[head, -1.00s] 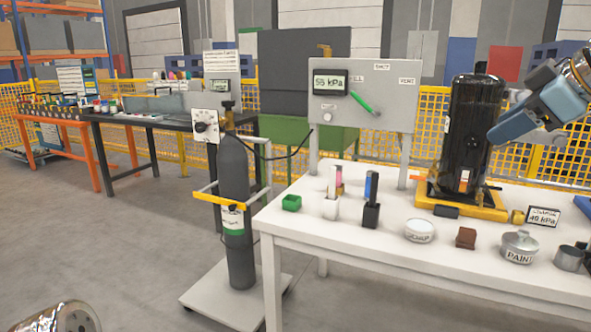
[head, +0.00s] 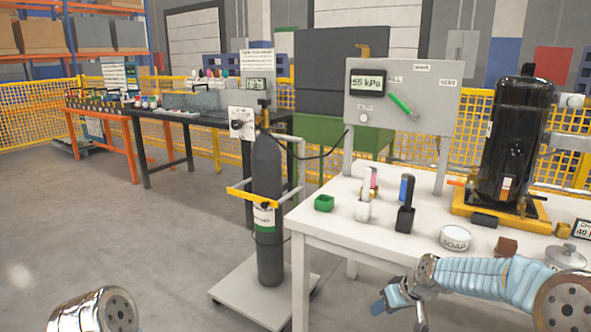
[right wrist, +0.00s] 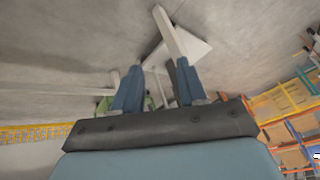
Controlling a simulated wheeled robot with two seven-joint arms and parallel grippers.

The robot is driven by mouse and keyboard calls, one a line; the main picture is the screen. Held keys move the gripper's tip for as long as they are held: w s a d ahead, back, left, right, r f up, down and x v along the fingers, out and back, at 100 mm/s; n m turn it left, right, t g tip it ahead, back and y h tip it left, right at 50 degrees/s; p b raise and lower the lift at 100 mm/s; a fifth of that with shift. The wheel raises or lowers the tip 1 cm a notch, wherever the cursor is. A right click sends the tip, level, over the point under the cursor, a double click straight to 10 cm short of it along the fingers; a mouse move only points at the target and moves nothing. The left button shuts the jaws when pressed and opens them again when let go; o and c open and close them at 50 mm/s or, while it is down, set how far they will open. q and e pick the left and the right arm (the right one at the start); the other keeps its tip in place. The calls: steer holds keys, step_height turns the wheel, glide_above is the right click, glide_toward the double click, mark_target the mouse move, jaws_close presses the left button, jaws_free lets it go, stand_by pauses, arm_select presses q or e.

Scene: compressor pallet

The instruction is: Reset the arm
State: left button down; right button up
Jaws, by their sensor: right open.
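My right arm (head: 490,278) reaches in from the right of the head view, low along the front of the white table (head: 330,228). Its blue right gripper (head: 380,304) is at the left end of the arm, in front of the table, and points down to the left. In the right wrist view its two blue fingers (right wrist: 158,82) stand apart with nothing between them. A metal link of my left arm (head: 95,312) shows at the bottom left of the head view. My left gripper is out of view.
A dark gas cylinder (head: 268,215) stands on a floor cart (head: 235,297). The floor at left is clear.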

steer(key=s+a+f+m+g, duration=0.1)
steer(key=s+a+f, duration=0.2)
steer(key=f, duration=0.3)
steer(key=s+a+f, duration=0.2)
steer(key=s+f, duration=0.2)
steer(key=f, duration=0.2)
steer(key=s+a+f+m+g, duration=0.1)
steer(key=s+f, duration=0.3)
steer(key=s, duration=0.4)
steer(key=s+a+f+m+g, duration=0.1)
steer(key=s+a+f, duration=0.3)
steer(key=s, duration=0.4)
steer(key=s+a+f+m+g, duration=0.1)
steer(key=s+a+f, duration=0.1)
steer(key=s+f, duration=0.3)
steer(key=s, duration=0.3)
steer(key=shift+a+m, duration=0.3)
steer(key=shift+a, duration=0.05)
steer(key=shift+w, duration=0.1)
stand_by(1.4)
